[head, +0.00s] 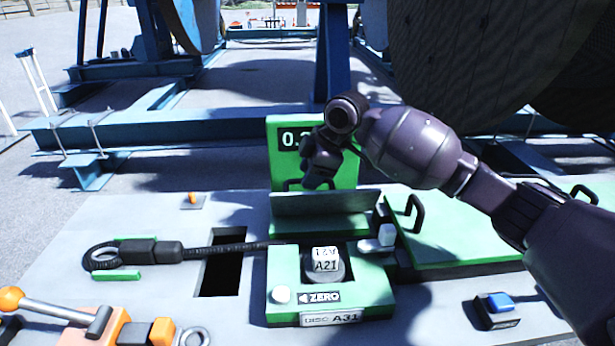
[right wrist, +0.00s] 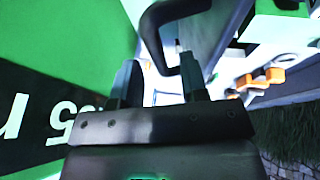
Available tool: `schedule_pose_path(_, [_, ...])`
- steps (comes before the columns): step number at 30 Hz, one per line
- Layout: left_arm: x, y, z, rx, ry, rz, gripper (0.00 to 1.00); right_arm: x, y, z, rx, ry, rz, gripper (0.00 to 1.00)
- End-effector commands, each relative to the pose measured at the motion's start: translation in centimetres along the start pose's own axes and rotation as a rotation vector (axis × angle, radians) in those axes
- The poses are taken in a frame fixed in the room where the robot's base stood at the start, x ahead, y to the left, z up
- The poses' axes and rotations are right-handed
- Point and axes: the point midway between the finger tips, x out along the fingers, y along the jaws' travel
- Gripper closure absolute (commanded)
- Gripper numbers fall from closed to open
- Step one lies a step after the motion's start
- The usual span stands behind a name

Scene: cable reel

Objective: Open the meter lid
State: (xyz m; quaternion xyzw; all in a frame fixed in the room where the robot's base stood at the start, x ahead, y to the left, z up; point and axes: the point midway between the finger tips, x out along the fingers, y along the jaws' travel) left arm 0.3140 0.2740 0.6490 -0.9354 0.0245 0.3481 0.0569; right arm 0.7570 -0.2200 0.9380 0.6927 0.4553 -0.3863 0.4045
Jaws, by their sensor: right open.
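The green meter (head: 348,172) stands upright behind the console, with a black display partly hidden by my right arm. In the right wrist view its green face (right wrist: 60,35) and black display (right wrist: 35,115) fill the left side. A grey plate (head: 325,205) stands across the green base in front of it; I cannot tell whether this is the lid. My right gripper (head: 320,180) is in front of the meter, pointing down. Its fingers (right wrist: 158,88) are apart, with a black handle (right wrist: 190,65) just beyond them. I cannot tell whether they touch it. My left gripper is out of view.
An orange-knobbed lever (head: 40,305) is at front left, a blue switch (head: 498,302) at right. A green hatch with black handles (head: 455,235) lies right.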

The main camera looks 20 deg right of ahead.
Motion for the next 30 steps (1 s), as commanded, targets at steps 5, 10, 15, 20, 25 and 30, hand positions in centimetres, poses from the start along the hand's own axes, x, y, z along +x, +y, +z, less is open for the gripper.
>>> schedule_pose_path(5, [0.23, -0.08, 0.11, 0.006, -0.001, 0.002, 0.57, 0.69, 0.01, -0.04, 0.000, 0.000, 0.001, 0.60])
schedule_pose_path(10, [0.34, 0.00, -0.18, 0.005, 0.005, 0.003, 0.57, 0.63, 0.03, -0.07, -0.001, 0.000, 0.002, 0.60])
schedule_pose_path(15, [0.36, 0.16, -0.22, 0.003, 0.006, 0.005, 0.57, 0.63, 0.02, -0.05, -0.001, 0.000, 0.001, 0.74])
schedule_pose_path(20, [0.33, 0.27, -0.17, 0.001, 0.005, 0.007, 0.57, 0.65, 0.01, -0.04, -0.001, 0.000, 0.001, 0.98])
schedule_pose_path(25, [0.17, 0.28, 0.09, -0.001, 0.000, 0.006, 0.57, 0.66, 0.01, -0.02, 0.000, 0.000, 0.001, 1.00])
schedule_pose_path(30, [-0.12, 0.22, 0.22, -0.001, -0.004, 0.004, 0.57, 0.59, 0.14, -0.06, 0.004, 0.000, -0.008, 1.00])
